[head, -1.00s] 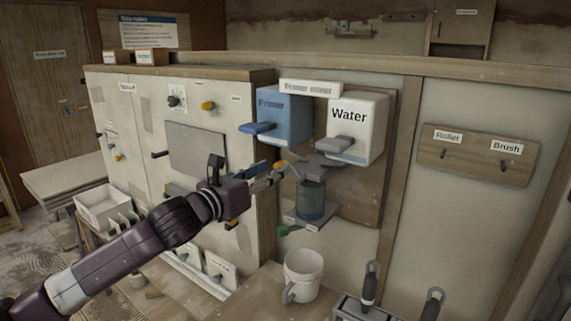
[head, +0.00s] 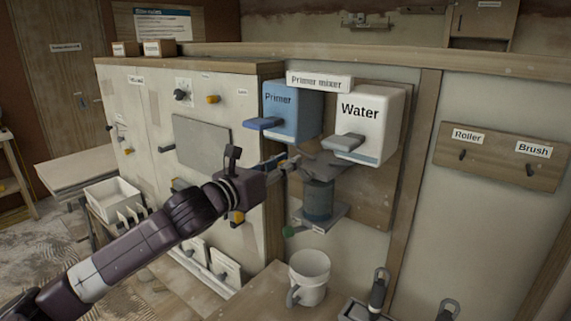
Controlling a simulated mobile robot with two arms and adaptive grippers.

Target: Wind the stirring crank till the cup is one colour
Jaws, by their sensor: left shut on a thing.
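The mixer cup (head: 319,203) stands on a small shelf under the Primer mixer sign. It looks see-through, with dull blue-grey contents; whether they are one even colour is too small to tell. A grey mixer arm (head: 322,165) reaches over the cup. My left gripper (head: 286,162) is at the upper left of the cup, shut on what appears to be the stirring crank. The crank is mostly hidden by the fingers. My right gripper is not in view.
A blue Primer tank (head: 290,110) and a white Water tank (head: 372,125), each with a lever, hang above the cup. A white bucket (head: 309,278) stands on the bench below. A Roller and Brush rack (head: 500,160) is at right.

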